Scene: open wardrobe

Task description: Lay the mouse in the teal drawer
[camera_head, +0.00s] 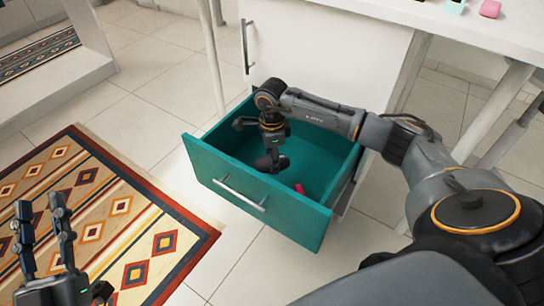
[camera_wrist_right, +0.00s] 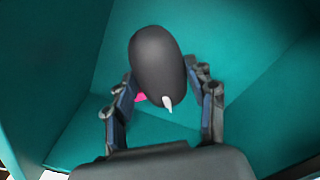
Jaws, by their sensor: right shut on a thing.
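The teal drawer (camera_head: 213,178) is pulled out below the white cabinet, and its walls fill the right wrist view (camera_wrist_right: 60,80). My right gripper (camera_head: 271,162) reaches down into the drawer opening. The dark mouse (camera_wrist_right: 157,65) is between its fingers in the right wrist view, and the gripper (camera_wrist_right: 163,100) is shut on it. In the head view the mouse is a small dark shape under the gripper. I cannot tell whether it touches the drawer floor. My left gripper (camera_head: 43,225) is open and empty over the rug at the lower left.
A small pink object (camera_head: 300,189) lies in the drawer, partly hidden behind the mouse in the wrist view. The drawer's front has a metal handle (camera_head: 240,194). A patterned rug (camera_head: 110,215) lies left. A white desk top (camera_head: 470,30) with small items is at upper right.

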